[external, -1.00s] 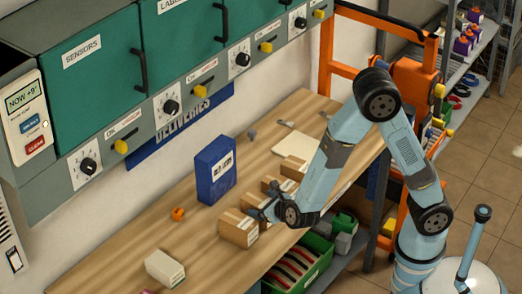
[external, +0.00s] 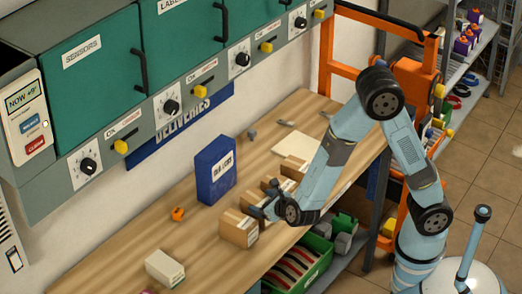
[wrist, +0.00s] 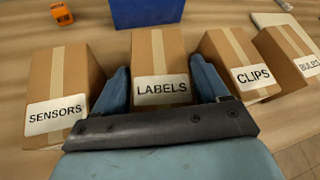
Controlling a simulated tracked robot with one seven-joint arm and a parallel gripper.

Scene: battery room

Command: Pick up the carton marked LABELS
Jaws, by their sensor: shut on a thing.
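The carton marked LABELS (wrist: 160,62) is a brown box with a pale tape strip and a white label, upright on the wooden bench. In the wrist view my gripper (wrist: 160,75) has one blue finger along each side of it, shut on it. The label faces my gripper. In the external view my gripper (external: 264,205) is low over the bench at the row of cartons, and my wrist and fingers hide much of the LABELS carton. I see no clear gap showing it lifted.
The SENSORS carton (wrist: 62,92) stands close on the left, the CLIPS carton (wrist: 240,65) close on the right, with the BULBS carton (wrist: 290,52) beyond. A blue box (external: 216,170) stands behind. An orange cube (external: 178,214) and a white box (external: 165,269) lie left.

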